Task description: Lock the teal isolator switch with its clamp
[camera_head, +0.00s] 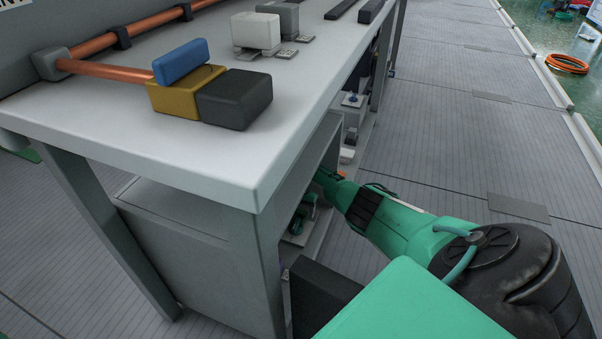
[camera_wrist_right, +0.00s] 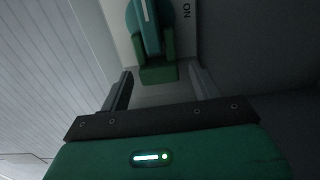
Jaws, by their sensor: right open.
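The teal isolator switch (camera_wrist_right: 143,20) shows at the top of the right wrist view, a round teal knob with a raised bar and a white line. It is mounted on a pale plate marked "NO". A green clamp (camera_wrist_right: 157,70) sits at its lower end, with sides reaching up beside the bar. My right gripper (camera_wrist_right: 160,76) is open, its fingers on either side of the clamp's near end; I cannot tell whether they touch it. In the head view the right gripper (camera_head: 324,177) reaches under the table, partly hidden. My left gripper is not in view.
The grey table (camera_head: 200,155) overhangs the right arm's reach. On top are blue (camera_head: 180,62), yellow (camera_head: 182,97) and black (camera_head: 236,100) blocks, a copper pipe (camera_head: 110,69) and grey boxes (camera_head: 256,31). Small devices stand on the shelf below.

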